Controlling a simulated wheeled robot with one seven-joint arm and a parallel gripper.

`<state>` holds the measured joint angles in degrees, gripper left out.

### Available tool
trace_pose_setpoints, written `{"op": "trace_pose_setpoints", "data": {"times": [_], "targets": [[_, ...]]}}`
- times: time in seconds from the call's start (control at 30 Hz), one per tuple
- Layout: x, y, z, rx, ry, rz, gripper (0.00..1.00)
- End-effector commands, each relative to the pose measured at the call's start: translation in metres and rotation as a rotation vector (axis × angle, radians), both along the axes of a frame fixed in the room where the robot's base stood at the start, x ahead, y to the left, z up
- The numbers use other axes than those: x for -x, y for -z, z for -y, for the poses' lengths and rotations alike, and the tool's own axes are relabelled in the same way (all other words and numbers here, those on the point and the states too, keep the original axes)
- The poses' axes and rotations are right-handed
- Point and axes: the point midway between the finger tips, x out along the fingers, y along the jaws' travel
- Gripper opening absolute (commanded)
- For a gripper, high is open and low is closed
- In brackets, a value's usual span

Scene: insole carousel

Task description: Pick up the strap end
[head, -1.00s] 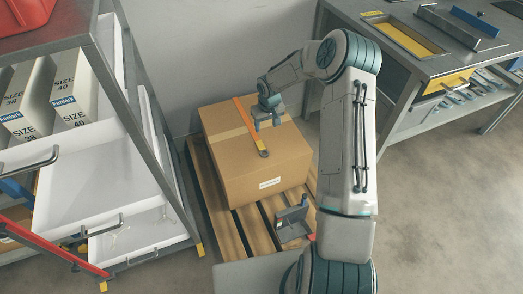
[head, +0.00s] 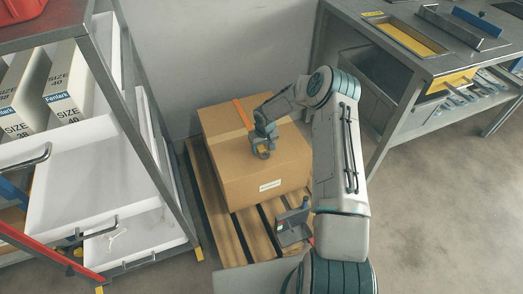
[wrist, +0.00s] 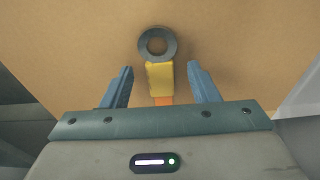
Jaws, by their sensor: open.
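The strap (head: 241,113) is orange and lies across the top of a cardboard box (head: 235,165). Its end (wrist: 160,75) shows in the wrist view as a yellow tab with a grey ring at its tip, flat against the cardboard. My gripper (wrist: 160,85) is open, with one blue finger on each side of the yellow tab and a gap on both sides. The ring lies just past the fingertips. In the head view my gripper (head: 263,153) is low over the box top and hides most of the strap end.
The box stands on a wooden pallet (head: 233,238). A grey metal bracket-like device (head: 293,226) is at the pallet's front right. A rack with white trays (head: 120,180) stands close on the left, and a workbench (head: 440,60) on the right.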

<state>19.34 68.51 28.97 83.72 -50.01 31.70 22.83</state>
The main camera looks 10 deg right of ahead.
Motion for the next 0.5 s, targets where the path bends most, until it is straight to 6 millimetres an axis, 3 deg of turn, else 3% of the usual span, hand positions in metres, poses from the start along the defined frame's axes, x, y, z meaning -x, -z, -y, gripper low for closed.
{"op": "trace_pose_setpoints", "data": {"times": [0.3, 0.47, 0.5], "targets": [[-0.0014, 0.0056, 0.0001, 0.001, 0.001, 0.001, 0.55], [-0.0013, 0.0055, 0.0001, 0.001, 0.0, 0.001, 0.1], [-0.0012, 0.0055, 0.0001, 0.001, 0.0, 0.001, 0.06]]}}
